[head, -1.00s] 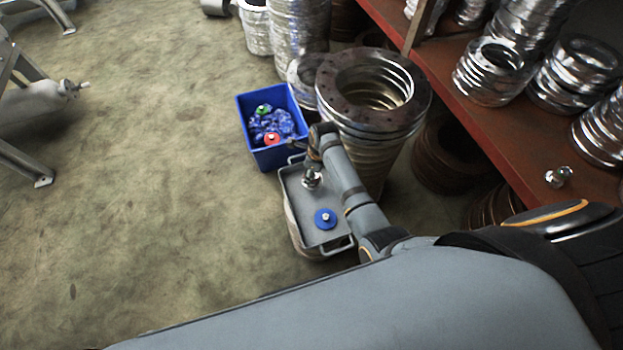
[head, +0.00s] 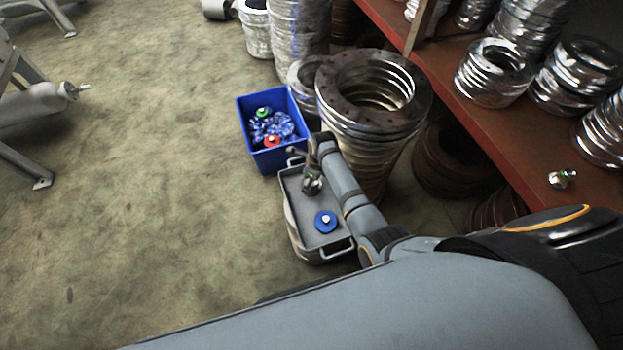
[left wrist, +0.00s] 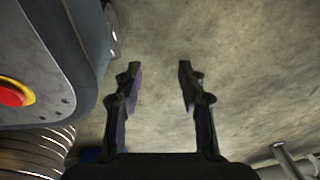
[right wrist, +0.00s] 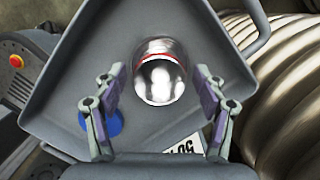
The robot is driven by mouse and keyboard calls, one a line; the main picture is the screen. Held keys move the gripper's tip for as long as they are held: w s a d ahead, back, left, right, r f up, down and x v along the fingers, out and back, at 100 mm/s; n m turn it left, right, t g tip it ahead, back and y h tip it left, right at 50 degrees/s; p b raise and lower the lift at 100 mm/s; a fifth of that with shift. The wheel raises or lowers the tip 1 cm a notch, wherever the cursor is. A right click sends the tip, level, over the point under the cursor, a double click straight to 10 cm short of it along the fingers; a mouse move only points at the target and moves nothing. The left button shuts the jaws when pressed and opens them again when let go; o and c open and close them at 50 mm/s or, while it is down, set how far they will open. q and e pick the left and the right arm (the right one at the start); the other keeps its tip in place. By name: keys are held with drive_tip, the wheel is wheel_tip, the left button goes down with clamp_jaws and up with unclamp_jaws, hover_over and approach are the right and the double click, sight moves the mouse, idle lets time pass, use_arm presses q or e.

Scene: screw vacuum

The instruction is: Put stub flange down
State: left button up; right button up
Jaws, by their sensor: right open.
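The stub flange (right wrist: 160,82), a shiny metal piece with a rounded top and a thin red line, is in the grey tray (right wrist: 222,35) in the right wrist view. My right gripper (right wrist: 160,70) is open, with one finger on each side of the flange and visible gaps to it. In the head view the flange (head: 312,187) shows at the end of my right arm, over the tray (head: 334,190). Its underside is hidden, so I cannot tell exactly how it rests. My left gripper (left wrist: 160,68) is open and empty above bare floor, outside the head view.
A blue disc (head: 326,221) with a pale centre lies in the tray. A blue bin (head: 255,110) stands behind it. Stacked metal rings (head: 372,90) stand close right. A small metal fitting (head: 562,178) is on the red shelf (head: 450,80).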

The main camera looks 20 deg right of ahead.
drive_tip(key=shift+r, duration=0.1)
drive_tip(key=r+p, duration=0.1)
drive_tip(key=r, duration=0.3)
drive_tip(key=r+p, duration=0.1)
drive_tip(key=r, duration=0.2)
drive_tip(key=shift+s+d+p, duration=0.35)
use_arm(q)
drive_tip(key=s, duration=0.1)
drive_tip(key=s+r, duration=0.1)
drive_tip(key=s, duration=0.1)
drive_tip(key=s+r+p, duration=0.1)
drive_tip(key=shift+s, duration=0.15)
use_arm(e)
drive_tip(key=r, duration=0.5)
drive_tip(key=shift+s+d, duration=0.3)
